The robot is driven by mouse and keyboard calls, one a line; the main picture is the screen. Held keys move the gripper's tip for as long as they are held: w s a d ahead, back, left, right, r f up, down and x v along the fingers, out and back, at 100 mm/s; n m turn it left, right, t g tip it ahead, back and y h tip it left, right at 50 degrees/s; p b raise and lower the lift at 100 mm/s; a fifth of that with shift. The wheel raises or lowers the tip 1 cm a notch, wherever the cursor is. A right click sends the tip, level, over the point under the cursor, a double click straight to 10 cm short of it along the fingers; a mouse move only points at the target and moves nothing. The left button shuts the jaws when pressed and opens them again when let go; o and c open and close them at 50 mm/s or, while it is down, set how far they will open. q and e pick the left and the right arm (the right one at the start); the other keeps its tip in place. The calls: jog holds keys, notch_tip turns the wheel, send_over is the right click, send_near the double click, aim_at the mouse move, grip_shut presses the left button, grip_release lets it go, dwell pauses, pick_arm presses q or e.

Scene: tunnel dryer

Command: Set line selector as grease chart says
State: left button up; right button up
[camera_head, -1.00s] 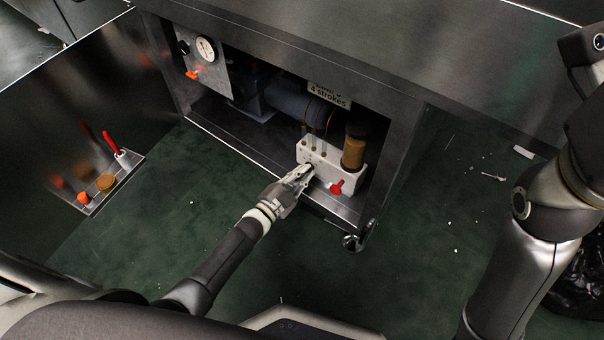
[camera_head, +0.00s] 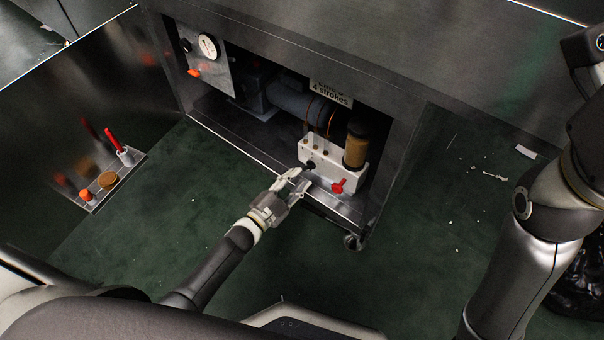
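The white grease pump block (camera_head: 322,171) stands on the floor of the open machine bay. A small black knob (camera_head: 310,164), seemingly the line selector, is on its front face; its pointing direction is too small to read. A red handle (camera_head: 339,186) sticks out at the block's lower right. The chart label (camera_head: 331,93) above is partly readable: "4 strokes", its upper line unclear. My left gripper (camera_head: 300,181) is just in front of the block, below and left of the knob, with its fingers apart and nothing between them. My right gripper is out of view.
An amber cylinder (camera_head: 355,149) stands on the block's right end. A gauge panel (camera_head: 206,62) with an orange handle is at the bay's left. The green floor in front is mostly clear.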

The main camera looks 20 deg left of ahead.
pick_arm(q)
jog(key=v, duration=0.8)
jog(key=shift+s, duration=0.15)
